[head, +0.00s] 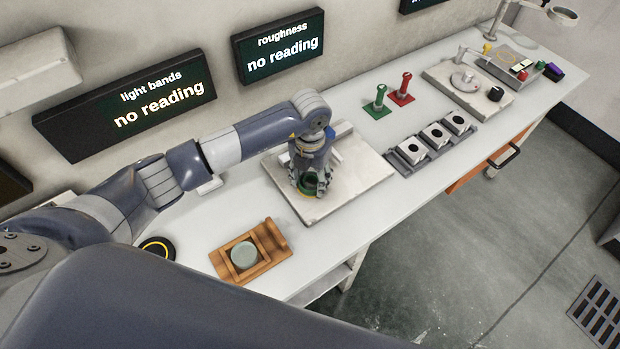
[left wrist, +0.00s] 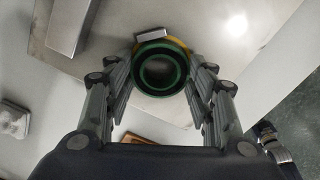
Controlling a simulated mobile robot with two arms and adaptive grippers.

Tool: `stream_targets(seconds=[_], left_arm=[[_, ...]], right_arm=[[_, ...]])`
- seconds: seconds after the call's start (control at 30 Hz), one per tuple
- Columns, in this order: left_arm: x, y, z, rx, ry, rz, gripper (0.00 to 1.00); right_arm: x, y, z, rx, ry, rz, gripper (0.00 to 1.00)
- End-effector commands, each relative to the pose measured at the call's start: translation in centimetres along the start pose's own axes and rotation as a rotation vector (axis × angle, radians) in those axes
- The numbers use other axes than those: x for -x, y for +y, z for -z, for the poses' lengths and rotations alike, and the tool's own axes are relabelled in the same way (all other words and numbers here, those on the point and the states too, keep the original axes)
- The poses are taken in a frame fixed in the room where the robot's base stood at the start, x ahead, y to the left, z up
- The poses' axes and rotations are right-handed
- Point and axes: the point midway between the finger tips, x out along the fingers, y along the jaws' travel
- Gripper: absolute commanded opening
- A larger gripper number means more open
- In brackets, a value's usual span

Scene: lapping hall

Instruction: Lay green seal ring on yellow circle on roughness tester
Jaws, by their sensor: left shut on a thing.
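My left gripper (head: 311,187) is shut on the green seal ring (head: 308,183), just over the pale slab (head: 349,180) below the roughness display. In the left wrist view, the ring (left wrist: 160,50) is flat between the two fingers (left wrist: 160,75), its opening facing the camera. An arc of the yellow circle (left wrist: 178,43) shows behind the ring's far edge. The ring covers most of that circle. I cannot tell whether the ring touches the slab.
A grey block (left wrist: 70,25) stands on the slab. A wooden holder (head: 270,243) with a grey-green disc is nearer me. A tray (head: 445,150) of several blocks, green (head: 378,103) and red (head: 402,90) stands, and more instruments are to the right. The roughness display (head: 278,45) says "no reading".

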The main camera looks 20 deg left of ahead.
Motion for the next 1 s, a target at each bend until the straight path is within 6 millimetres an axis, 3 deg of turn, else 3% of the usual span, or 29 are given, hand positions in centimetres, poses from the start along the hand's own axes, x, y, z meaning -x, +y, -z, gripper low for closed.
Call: stream_targets(seconds=[0.03, 0.1, 0.73, 0.9, 1.0], left_arm=[[-1.0, -0.2, 0.6, -0.001, 0.014, 0.003, 0.55], [-1.0, -0.2, 0.7, -0.001, 0.017, 0.003, 0.7], [-0.6, -0.2, 0.5, -0.001, 0.015, 0.003, 0.7], [0.9, -0.2, 0.5, 0.0, 0.012, 0.003, 0.7], [2.6, -0.1, 0.2, -0.003, 0.006, 0.002, 0.7]], right_arm=[[-0.2, 0.0, -0.1, 0.0, -0.001, 0.0, 0.0], [-0.2, -0.1, -0.2, 0.0, -0.003, 0.001, 0.0], [0.0, -0.3, -0.5, 0.0, -0.008, 0.004, 0.0], [1.4, -0.3, -0.3, 0.0, -0.008, 0.004, 0.0], [0.3, -0.3, -0.4, 0.0, -0.007, 0.004, 0.0]])
